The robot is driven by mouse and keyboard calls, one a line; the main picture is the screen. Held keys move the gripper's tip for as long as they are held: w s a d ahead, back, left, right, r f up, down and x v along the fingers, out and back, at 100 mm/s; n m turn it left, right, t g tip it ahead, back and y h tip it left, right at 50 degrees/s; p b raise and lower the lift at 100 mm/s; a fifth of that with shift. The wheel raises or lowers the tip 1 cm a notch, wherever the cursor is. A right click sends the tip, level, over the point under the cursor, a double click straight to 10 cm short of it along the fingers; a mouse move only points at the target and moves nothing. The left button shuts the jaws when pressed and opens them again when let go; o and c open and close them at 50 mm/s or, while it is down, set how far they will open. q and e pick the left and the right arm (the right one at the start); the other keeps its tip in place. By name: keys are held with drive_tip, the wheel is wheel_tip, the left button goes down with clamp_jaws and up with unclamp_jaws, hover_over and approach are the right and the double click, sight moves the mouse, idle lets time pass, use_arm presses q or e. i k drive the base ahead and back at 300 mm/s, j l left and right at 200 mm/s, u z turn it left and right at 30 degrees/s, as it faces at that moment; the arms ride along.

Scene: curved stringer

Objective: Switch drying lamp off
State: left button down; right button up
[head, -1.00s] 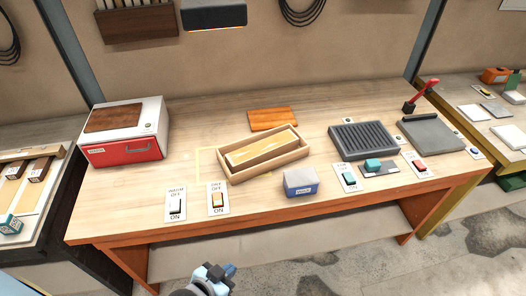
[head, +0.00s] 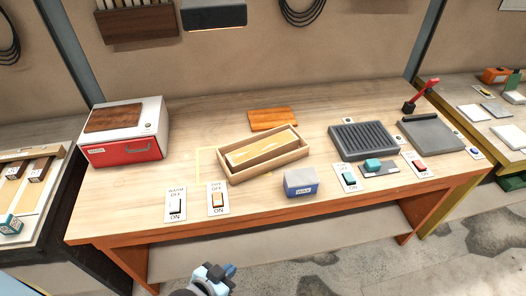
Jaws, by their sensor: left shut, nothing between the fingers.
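The drying lamp (head: 214,14) hangs over the back of the bench, with a warm glowing strip along its lower edge. A switch plate labelled DRY (head: 217,199), with an orange rocker and OFF and ON marks, lies near the bench's front edge. The rocker's exact tilt is too small to tell. A wooden tray (head: 236,178) holding a pale wooden piece (head: 262,148) sits behind it. My left gripper (head: 222,272) is shut and empty, low in front of the bench, below the switch and apart from it. My right gripper is not in view.
A WARM switch plate (head: 175,204) lies just left of the DRY one. A blue-grey box (head: 300,182) stands to the right. A red-fronted warmer (head: 122,150) is at the left. More switches and a ribbed grey tray (head: 362,141) are at the right.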

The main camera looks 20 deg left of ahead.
sight(217, 196)
drive_tip(key=j+u, duration=0.1)
drive_tip(key=u, duration=0.95)
drive_tip(key=i+l, duration=0.05)
